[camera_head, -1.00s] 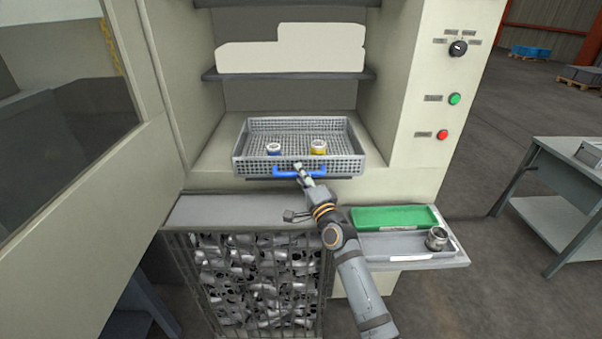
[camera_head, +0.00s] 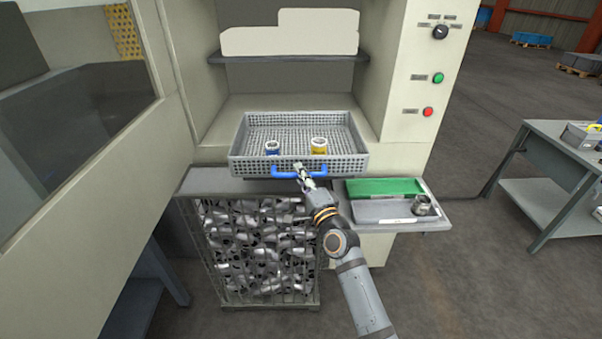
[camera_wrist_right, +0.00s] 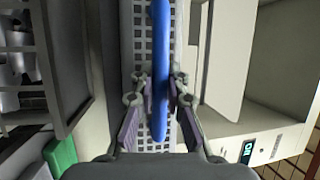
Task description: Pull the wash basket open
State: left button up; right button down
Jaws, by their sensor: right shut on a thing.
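The wash basket (camera_head: 343,164) is a grey mesh tray in the opening of the beige machine, with its front jutting out past the opening's lower edge. A blue-ringed part (camera_head: 271,148) and a yellow-ringed part (camera_head: 319,146) stand inside it near the front. A blue handle (camera_head: 283,174) runs along its front wall. My right gripper (camera_head: 301,171) is at the handle's middle. In the right wrist view the fingers of my right gripper (camera_wrist_right: 158,100) close on both sides of the blue handle (camera_wrist_right: 160,45). My left gripper is not in view.
A wire bin of metal parts (camera_head: 262,250) stands below the basket at left. At right, a side shelf holds a green tray (camera_head: 384,189), a grey tray (camera_head: 380,209) and a metal part (camera_head: 422,205). An open machine door (camera_head: 120,150) fills the left. A grey table (camera_head: 560,150) stands far right.

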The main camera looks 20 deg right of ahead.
jog(key=c, duration=1.6)
grip_release()
jog(key=v, duration=1.2)
jog(key=shift+f, duration=0.1)
